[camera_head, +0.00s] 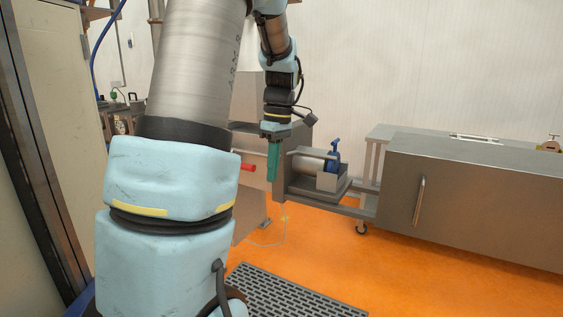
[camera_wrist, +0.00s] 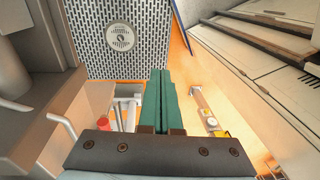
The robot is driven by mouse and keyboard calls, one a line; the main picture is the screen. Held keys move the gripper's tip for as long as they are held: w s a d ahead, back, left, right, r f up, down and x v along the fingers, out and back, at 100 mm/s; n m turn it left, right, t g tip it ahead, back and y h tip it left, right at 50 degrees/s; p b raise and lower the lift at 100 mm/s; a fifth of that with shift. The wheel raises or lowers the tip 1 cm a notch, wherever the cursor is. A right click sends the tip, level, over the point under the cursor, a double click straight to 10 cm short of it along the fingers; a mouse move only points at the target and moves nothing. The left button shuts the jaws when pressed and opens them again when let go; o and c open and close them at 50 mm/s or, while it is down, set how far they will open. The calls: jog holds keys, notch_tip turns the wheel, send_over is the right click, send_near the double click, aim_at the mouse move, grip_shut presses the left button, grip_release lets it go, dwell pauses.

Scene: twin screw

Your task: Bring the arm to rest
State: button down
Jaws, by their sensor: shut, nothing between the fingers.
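My gripper (camera_head: 272,178) hangs straight down at the middle of the head view, with long green fingers. It is shut and empty. In the wrist view the green fingers (camera_wrist: 158,75) lie side by side, pointing up the picture. My arm comes down from the top of the head view, its large links covering the left middle. The gripper hangs just left of a metal bench unit (camera_head: 335,195) in the picture; I cannot tell the gap between them.
The bench unit carries a cylinder and a blue clamp-like part (camera_head: 335,155). A steel cabinet (camera_head: 480,200) stands at right. A perforated floor mat (camera_head: 290,290) lies on the orange floor (camera_head: 400,275), which is open in front of the cabinet. A red handle (camera_head: 247,167) shows left of the gripper.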

jog(key=s+a+f+m+t, duration=0.1)
jog(key=s+a+f+m, duration=0.1)
jog(key=s+f+m, duration=0.2)
jog(key=s+a+f+m+t+h, duration=0.1)
jog(key=s+f+m, duration=0.3)
jog(key=s+m, duration=0.5)
jog(key=shift+s+a+f, duration=0.15)
jog(key=shift+a+f, duration=0.05)
jog(key=shift+a, duration=0.55)
